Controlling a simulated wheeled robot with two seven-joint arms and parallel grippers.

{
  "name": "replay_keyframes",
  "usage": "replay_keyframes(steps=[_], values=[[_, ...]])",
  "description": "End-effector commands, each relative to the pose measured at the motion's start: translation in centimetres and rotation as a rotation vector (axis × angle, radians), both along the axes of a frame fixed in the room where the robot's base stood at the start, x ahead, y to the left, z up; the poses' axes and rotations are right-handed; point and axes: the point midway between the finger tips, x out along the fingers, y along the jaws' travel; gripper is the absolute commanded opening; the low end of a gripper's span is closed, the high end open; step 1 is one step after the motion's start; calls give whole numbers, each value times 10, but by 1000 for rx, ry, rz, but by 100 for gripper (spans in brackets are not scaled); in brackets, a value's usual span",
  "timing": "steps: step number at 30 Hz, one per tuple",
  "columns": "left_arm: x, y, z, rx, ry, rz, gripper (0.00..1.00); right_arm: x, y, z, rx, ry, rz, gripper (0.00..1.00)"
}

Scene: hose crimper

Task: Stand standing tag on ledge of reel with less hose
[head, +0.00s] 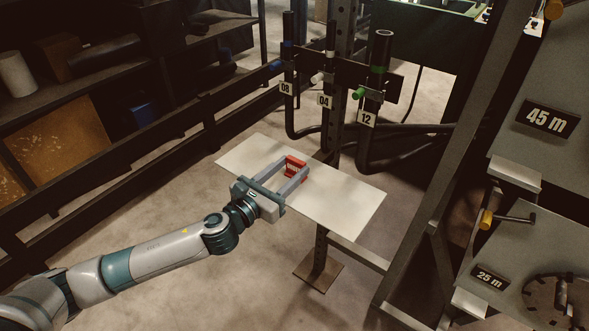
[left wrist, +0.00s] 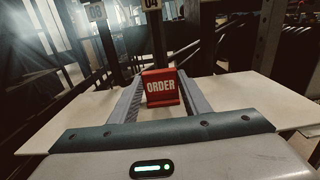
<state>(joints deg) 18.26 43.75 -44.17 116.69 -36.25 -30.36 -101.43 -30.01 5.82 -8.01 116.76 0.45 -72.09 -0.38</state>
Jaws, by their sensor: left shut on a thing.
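The red standing tag (head: 296,163), marked ORDER, is between the fingers of my left gripper (head: 292,174), over a pale board. It also shows upright in the left wrist view (left wrist: 160,88), with a finger on each side. The gripper is shut on it. I cannot tell whether the tag touches the board. At the right, one reel has a 45 m plate (head: 548,118) and a pale ledge (head: 516,173) below it. A lower reel has a 25 m plate (head: 490,277) and a ledge (head: 470,304) near its lower left corner. My right gripper is out of view.
The pale board (head: 350,205) is otherwise bare. Behind it hang hoses with tags 08 (head: 286,87), 04 (head: 325,101) and 12 (head: 367,119). A dark slanting post (head: 460,150) stands between the board and the reels. A crank with a yellow knob (head: 487,219) juts out beside the reels.

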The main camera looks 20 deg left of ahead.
Motion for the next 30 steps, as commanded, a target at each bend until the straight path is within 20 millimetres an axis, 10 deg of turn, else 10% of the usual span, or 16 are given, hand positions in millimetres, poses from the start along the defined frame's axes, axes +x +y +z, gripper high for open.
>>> replay_keyframes(steps=[16, 30], values=[[0, 0, 48, 1, -5, -2, 18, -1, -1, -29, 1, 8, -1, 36], [-19, -88, 96, -3, -3, -3, 18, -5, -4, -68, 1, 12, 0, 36]])
